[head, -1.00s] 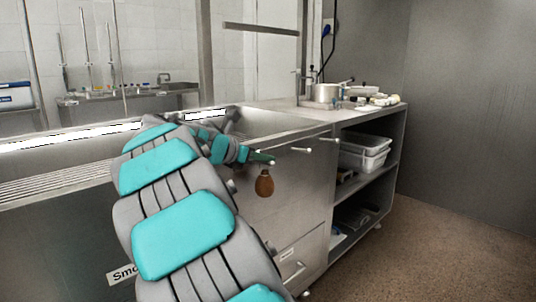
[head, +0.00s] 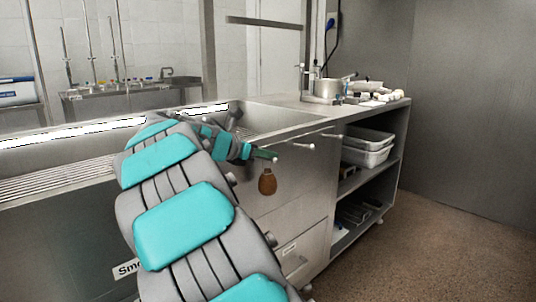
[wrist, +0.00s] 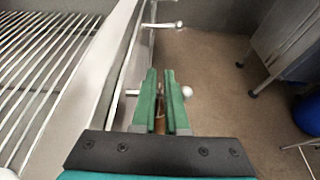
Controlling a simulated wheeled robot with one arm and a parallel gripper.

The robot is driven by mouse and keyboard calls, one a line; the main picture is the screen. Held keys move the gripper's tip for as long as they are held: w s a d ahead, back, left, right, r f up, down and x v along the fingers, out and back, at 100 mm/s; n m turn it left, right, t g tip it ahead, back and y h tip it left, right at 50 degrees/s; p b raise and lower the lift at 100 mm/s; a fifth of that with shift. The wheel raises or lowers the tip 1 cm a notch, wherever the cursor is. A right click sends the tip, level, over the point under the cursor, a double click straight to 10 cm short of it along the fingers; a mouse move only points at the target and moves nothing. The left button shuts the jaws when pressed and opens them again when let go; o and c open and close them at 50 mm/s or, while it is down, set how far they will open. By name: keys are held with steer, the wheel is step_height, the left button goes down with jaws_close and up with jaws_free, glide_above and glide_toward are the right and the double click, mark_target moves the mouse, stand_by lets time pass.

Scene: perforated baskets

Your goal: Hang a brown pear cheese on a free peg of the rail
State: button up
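The brown pear cheese (head: 267,182) hangs upright just below the tip of my gripper (head: 264,155), in front of the steel cabinet. In the wrist view, my gripper (wrist: 160,76) has its green fingers close together, with a narrow gap. A brown strip of the pear cheese (wrist: 160,120) shows in that gap. A white-tipped peg (wrist: 187,91) of the rail crosses beneath the fingers, its tip to the right. Whether the cord is around this peg or pinched by the fingers, I cannot tell. Another peg (head: 304,146) of the rail looks bare.
The rail (wrist: 125,60) runs along the counter front, beside the sink drainer (wrist: 45,70). A pot (head: 327,91) stands on the counter. The floor (head: 430,230) at right is clear.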

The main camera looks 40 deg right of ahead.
steer(key=o, duration=0.4)
steer(key=shift+f, duration=0.75)
steer(key=shift+o, duration=0.3)
steer(key=shift+s+f, duration=0.1)
steer(key=r+v, duration=0.1)
steer(key=v, duration=0.7)
steer(key=shift+r, duration=0.25)
